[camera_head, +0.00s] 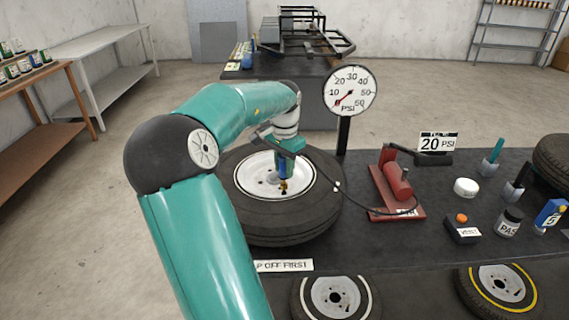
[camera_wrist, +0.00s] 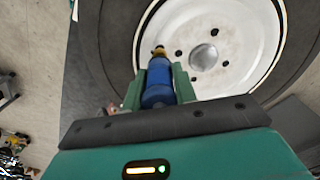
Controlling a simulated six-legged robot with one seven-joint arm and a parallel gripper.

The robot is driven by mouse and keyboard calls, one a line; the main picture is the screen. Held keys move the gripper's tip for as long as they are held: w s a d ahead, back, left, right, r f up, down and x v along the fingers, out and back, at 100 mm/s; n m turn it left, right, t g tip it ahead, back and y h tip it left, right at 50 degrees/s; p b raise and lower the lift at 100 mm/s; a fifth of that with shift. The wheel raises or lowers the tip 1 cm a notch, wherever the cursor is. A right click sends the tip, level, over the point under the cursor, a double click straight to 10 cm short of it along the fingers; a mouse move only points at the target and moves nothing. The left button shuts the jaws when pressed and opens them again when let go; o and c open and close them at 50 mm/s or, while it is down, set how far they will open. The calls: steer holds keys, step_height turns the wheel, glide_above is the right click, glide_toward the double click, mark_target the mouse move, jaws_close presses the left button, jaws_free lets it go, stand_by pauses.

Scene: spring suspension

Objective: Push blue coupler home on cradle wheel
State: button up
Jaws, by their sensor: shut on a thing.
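The cradle wheel (camera_head: 318,208) lies on the dark bench with its white rim (camera_head: 245,180) facing up, and it fills much of the wrist view (camera_wrist: 272,40). My gripper (camera_head: 283,163) is over the rim, shut on the blue coupler (camera_wrist: 158,82). The coupler's blue body sits between the green fingers, with a brass tip (camera_wrist: 159,50) at its far end. In the head view the brass end (camera_head: 283,187) is low over the rim. I cannot tell whether it touches or sits on a valve stem.
A dial gauge (camera_head: 351,91) stands behind the wheel, its red needle pointing low left. A "20 PSI" sign (camera_head: 438,142), white cap (camera_head: 466,187) and paste jar (camera_head: 509,222) stand further right.

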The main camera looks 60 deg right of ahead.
steer(key=shift+f, duration=1.15)
steer(key=o, duration=1.1)
steer(key=shift+r, duration=0.1)
steer(key=shift+r, duration=3.45)
